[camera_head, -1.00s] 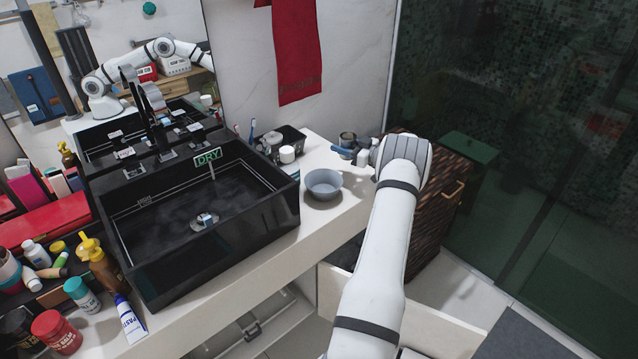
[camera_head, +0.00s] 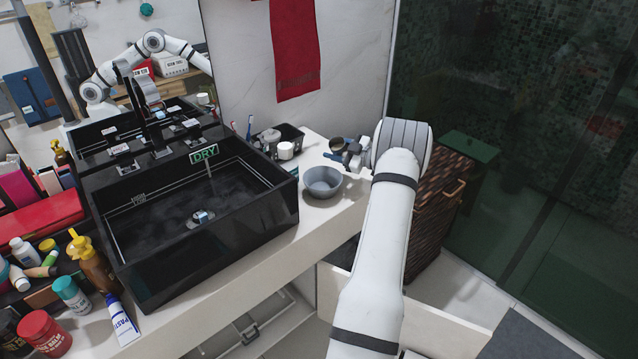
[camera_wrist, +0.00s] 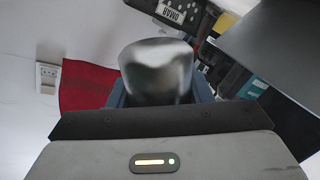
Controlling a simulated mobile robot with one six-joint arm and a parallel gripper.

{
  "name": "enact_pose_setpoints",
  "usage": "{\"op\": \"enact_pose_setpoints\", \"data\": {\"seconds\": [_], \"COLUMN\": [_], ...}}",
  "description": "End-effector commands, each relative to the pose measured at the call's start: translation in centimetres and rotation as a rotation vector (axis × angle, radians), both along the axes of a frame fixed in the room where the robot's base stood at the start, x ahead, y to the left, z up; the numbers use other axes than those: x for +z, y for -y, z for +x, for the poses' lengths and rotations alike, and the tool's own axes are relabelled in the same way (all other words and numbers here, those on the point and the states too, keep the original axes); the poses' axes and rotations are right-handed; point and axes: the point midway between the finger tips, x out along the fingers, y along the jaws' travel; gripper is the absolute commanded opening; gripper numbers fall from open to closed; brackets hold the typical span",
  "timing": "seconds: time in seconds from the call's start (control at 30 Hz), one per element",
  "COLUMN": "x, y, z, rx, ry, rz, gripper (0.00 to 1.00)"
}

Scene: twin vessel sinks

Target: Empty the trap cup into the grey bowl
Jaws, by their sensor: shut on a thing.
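The trap cup (camera_wrist: 158,75) is a shiny metal cup between the blue fingers of my gripper (camera_wrist: 160,98) in the wrist view. In the head view my gripper (camera_head: 345,157) is shut on the trap cup (camera_head: 338,145), raised near the back right of the counter. The cup looks tilted toward the left; its inside cannot be made out. The grey bowl (camera_head: 323,186) stands upright on the counter, just in front of and below the cup and slightly to its left in the picture. It looks empty.
A dark caddy (camera_head: 287,135) and a white jar (camera_head: 286,150) stand behind the bowl. Several bottles crowd the left. The wall and mirror are close behind.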

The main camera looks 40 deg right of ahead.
Motion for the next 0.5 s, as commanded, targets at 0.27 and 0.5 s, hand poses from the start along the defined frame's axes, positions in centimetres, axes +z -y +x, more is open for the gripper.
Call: {"op": "enact_pose_setpoints", "data": {"seconds": [0.27, 0.5], "x": [0.61, 0.88], "y": [-0.33, -0.62], "z": [-0.03, -0.07], "rx": [0.001, 0.001], "ry": [0.012, 0.02], "rz": [-0.04, -0.071], "gripper": [0.17, 0.17]}}
